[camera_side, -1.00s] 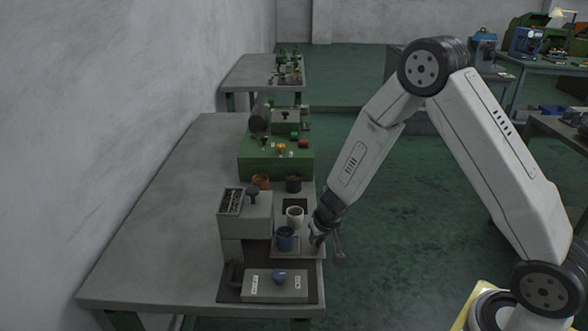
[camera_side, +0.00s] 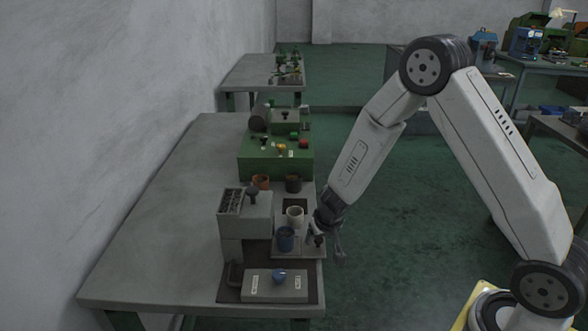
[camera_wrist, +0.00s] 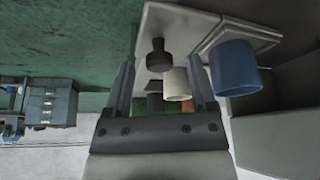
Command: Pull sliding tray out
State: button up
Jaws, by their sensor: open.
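The sliding tray (camera_side: 312,252) is a flat light-grey plate at the right edge of the machine, beside and under a blue cup (camera_side: 286,239) and a white cup (camera_side: 295,217). In the wrist view, a dark knob (camera_wrist: 159,56) stands on a light plate (camera_wrist: 172,24), which seems to be the tray. My gripper (camera_side: 328,248) is open and empty at the tray's right edge. In the wrist view its two fingers (camera_wrist: 160,78) spread to either side of the knob in the picture; I cannot tell whether they touch it. The knob is hidden in the side view.
A grey block (camera_side: 276,286) with a blue knob sits in front of the machine (camera_side: 240,220). A green box (camera_side: 275,162) with coloured buttons and two more cups stand behind. The floor right of the bench is clear.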

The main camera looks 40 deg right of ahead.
jog(key=shift+r, duration=0.1)
jog(key=v, duration=0.7)
jog(key=shift+r, duration=0.15)
dwell(0.6)
jog(key=shift+s, duration=0.1)
jog(key=shift+d, duration=0.15)
jog(key=shift+w+d+r+n+g+y, duration=0.1)
jog(key=shift+w+d+n+g+y, duration=0.15)
jog(key=shift+w+n+g, duration=0.4)
jog(key=shift+w+d+r+n+g+y, duration=0.1)
jog(key=shift+w+n+g+y, duration=0.3)
jog(key=shift+n+g, duration=0.45)
jog(key=shift+w+d+n+g+y, duration=0.25)
jog(key=shift+w+n+g, duration=0.35)
jog(key=shift+n, duration=0.2)
jog(key=shift+f, duration=0.1)
jog(key=shift+f, duration=3.85)
